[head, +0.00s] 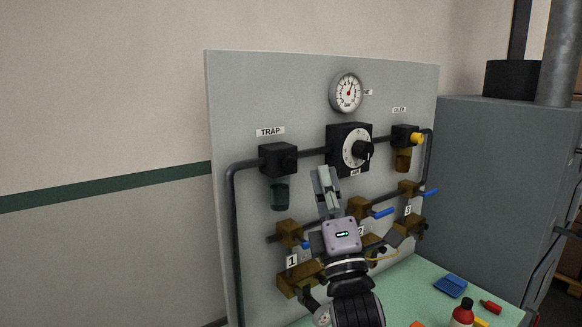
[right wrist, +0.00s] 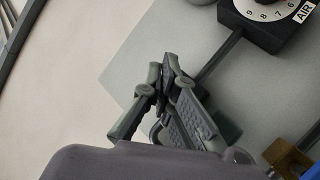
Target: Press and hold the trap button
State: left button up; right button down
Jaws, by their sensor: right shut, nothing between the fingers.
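The trap unit (head: 277,157) is a dark block with a dark green bowl (head: 280,196) under it, below the TRAP label (head: 270,131) at the panel's upper left. I cannot make out its button clearly. My right gripper (head: 325,176) is shut and empty, its fingers pointing up. In the head view it appears right of the trap unit and below the dial; I cannot tell its distance from the panel. The right wrist view shows its closed fingertips (right wrist: 168,76) against the grey panel, with a dark pipe beyond. My left gripper is not in view.
The grey panel (head: 240,90) carries a gauge (head: 346,92), a black AIR dial (head: 350,150), a unit with a yellow knob (head: 417,138), and brass valves with blue handles (head: 384,212). A green table (head: 430,275) holds small items. A grey cabinet (head: 490,180) stands right.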

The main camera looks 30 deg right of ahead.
aim_at(289, 164)
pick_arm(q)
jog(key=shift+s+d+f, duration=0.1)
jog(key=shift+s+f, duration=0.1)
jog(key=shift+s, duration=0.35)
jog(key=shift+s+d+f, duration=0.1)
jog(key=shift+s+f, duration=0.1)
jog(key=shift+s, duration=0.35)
pick_arm(e)
jog(key=shift+y, duration=0.3)
jog(key=w, duration=0.5)
jog(key=shift+a, duration=0.2)
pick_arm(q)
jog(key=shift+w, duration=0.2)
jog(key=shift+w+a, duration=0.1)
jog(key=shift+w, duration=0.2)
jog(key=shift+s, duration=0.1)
pick_arm(e)
jog(key=shift+w, duration=0.1)
jog(key=shift+w, duration=0.3)
pick_arm(q)
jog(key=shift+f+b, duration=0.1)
jog(key=shift+b, duration=0.2)
pick_arm(e)
jog(key=shift+w, duration=0.5)
dwell(1.3)
